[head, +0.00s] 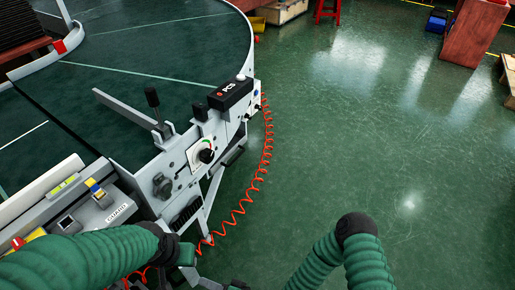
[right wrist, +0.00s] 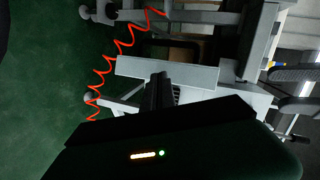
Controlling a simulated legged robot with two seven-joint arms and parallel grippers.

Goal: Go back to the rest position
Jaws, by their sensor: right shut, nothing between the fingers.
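My right gripper (right wrist: 160,80) shows in the right wrist view as a dark pair of fingers pressed together with nothing between them. It lies in front of the grey metal frame of the conveyor; I cannot tell the gap. In the head view my right arm bends at the bottom, right of the conveyor, over open floor. My left arm enters the head view at the lower left, close to the conveyor's control panel (head: 103,207). I cannot make out a left gripper at its end.
The curved conveyor (head: 150,45) fills the upper left. Its side carries a lever (head: 152,97), a black box (head: 230,92) and a knob (head: 206,156). A coiled orange cable (head: 262,165) hangs beside it. The green floor (head: 350,130) at right is clear up to distant crates.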

